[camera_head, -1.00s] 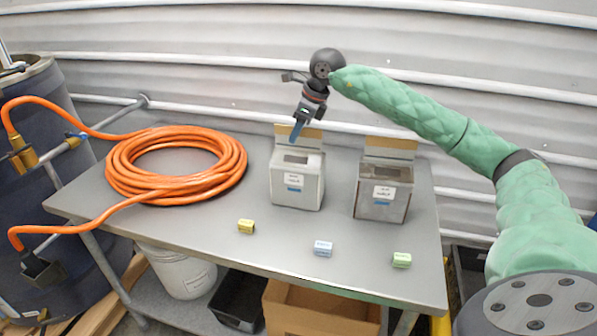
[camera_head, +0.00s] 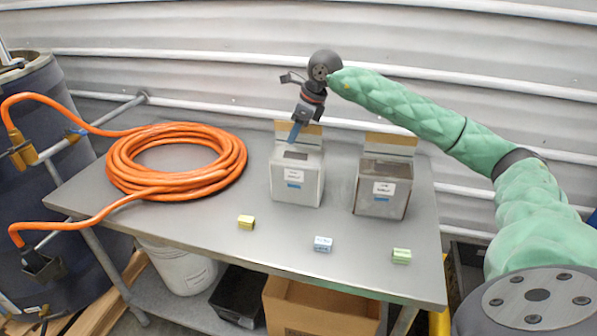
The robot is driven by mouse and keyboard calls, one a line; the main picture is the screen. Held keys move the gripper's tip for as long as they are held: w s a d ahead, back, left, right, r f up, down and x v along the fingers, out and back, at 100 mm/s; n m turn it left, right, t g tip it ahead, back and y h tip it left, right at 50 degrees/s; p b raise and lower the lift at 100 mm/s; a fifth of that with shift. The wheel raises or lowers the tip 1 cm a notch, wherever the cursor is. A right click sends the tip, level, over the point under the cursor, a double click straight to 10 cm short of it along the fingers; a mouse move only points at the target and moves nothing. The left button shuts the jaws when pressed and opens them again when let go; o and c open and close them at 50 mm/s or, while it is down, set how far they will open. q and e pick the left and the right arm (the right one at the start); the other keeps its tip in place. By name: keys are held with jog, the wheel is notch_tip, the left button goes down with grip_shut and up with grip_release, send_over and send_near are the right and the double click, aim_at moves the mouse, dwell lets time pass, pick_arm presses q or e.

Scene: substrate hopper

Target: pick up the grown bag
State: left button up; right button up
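I cannot pick out anything that is clearly a grown bag. My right gripper (camera_head: 295,132), with a narrow blue tip, points down just above the back edge of the white box (camera_head: 310,183). The frame does not show whether its fingers are apart, and no held thing can be made out. The white box stands upright on the table with a dark opening in its top and a label on its front. A greyer box (camera_head: 367,201) with a similar opening and label stands to its right. My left gripper is not in view.
An orange hose coil (camera_head: 232,160) lies on the left of the grey table (camera_head: 190,228). A white bucket (camera_head: 178,268) and cardboard box (camera_head: 318,308) are below.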

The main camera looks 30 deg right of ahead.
jog(key=shift+f, duration=0.15)
jog(key=shift+c, duration=0.2)
grip_shut()
dwell(0.3)
